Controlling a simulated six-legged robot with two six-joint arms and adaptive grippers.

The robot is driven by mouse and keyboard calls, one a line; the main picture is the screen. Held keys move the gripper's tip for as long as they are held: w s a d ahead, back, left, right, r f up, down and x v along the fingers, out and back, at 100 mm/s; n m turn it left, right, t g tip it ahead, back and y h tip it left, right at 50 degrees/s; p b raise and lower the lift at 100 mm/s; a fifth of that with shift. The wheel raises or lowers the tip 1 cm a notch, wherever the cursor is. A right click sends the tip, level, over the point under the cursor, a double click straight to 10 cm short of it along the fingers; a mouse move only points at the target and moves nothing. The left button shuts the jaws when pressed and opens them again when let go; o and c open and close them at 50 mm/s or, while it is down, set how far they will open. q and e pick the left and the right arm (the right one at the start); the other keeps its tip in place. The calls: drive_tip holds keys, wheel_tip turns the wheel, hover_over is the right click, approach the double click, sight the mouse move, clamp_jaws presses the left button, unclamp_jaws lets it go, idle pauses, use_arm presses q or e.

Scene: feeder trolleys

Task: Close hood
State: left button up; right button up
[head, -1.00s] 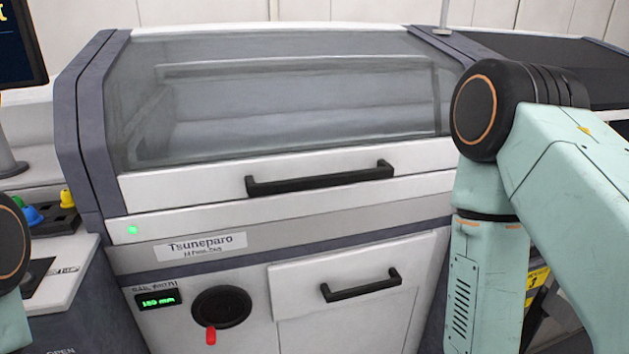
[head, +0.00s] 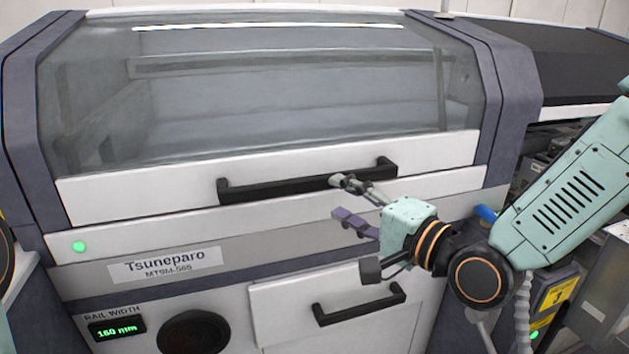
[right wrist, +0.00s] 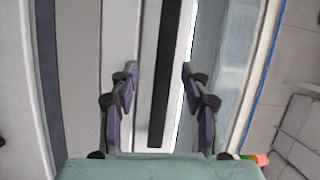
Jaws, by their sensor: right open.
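The hood (head: 120,195) is a clear window in a white front frame. It lies low over the machine, its front edge along the white band below with only a thin seam showing. A black bar handle (head: 270,190) runs across its front. My right gripper (head: 350,202) is open and empty at the handle's right part. One finger overlaps the handle in the head view, the other is below it. In the right wrist view, the handle (right wrist: 171,60) runs between the open fingers (right wrist: 160,75); contact cannot be told. My left gripper is out of view.
Below are a black round knob (head: 195,332), a green rail-width display (head: 117,328) and a lower panel handle (head: 360,305), close under my right wrist. A green light (head: 79,246) glows at left. A dark-topped unit (head: 550,65) stands at right.

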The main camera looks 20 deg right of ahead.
sight(319, 184)
drive_tip(key=shift+w+a+r+m+b, duration=0.15)
drive_tip(key=shift+w+a+m+b, duration=0.25)
drive_tip(key=shift+w+m, duration=0.1)
drive_tip(key=shift+b+x, duration=0.3)
drive_tip(key=shift+x, duration=0.85)
drive_tip(key=x, duration=0.2)
drive_tip(key=shift+w+a, duration=0.15)
drive_tip(key=shift+w, duration=0.25)
drive_tip(key=shift+w+a+r+b, duration=0.15)
drive_tip(key=shift+w+r+b, duration=0.05)
drive_tip(key=shift+b, duration=0.15)
drive_tip(key=shift+w, duration=0.1)
drive_tip(key=shift+f, duration=0.1)
drive_tip(key=shift+c, duration=0.2)
clamp_jaws()
